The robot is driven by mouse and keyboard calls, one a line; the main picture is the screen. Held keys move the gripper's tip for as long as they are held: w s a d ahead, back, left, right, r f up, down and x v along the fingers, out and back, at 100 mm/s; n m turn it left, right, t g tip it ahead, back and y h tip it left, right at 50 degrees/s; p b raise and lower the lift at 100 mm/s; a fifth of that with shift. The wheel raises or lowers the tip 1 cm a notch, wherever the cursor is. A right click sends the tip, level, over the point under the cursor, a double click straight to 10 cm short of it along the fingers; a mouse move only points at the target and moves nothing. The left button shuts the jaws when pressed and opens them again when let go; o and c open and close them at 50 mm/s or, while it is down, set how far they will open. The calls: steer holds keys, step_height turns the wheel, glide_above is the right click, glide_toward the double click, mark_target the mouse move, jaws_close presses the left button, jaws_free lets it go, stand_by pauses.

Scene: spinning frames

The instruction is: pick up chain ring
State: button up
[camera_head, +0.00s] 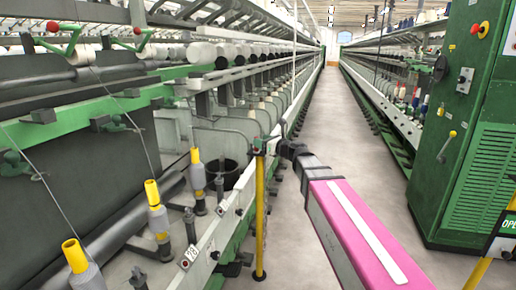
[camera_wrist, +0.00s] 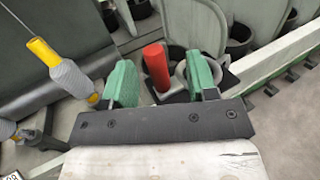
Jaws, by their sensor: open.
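I cannot make out a chain ring for certain in either view. In the wrist view, my gripper (camera_wrist: 160,84) is open, its two green fingers apart. A red cylinder (camera_wrist: 157,65) shows between the fingers, and I see no contact with either. A pale, ring-like rim (camera_wrist: 181,69) lies just right of the cylinder, partly hidden by the right finger; I cannot tell what it is. In the head view, the dark end of my arm reaches over the machine's front rail, and my gripper is too small to read there.
Yellow-topped grey bobbins (camera_head: 157,215) stand upright along the left spinning frame. A yellow post (camera_head: 260,220) stands at its front rail. A dark round container (camera_head: 224,172) sits behind the rail. A green cabinet (camera_head: 470,140) stands at right. The aisle floor (camera_head: 340,125) between is clear.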

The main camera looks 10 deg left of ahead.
steer(key=x, duration=0.5)
steer(key=shift+s+a+r, duration=0.15)
steer(key=shift+a+r, duration=0.05)
jaws_close()
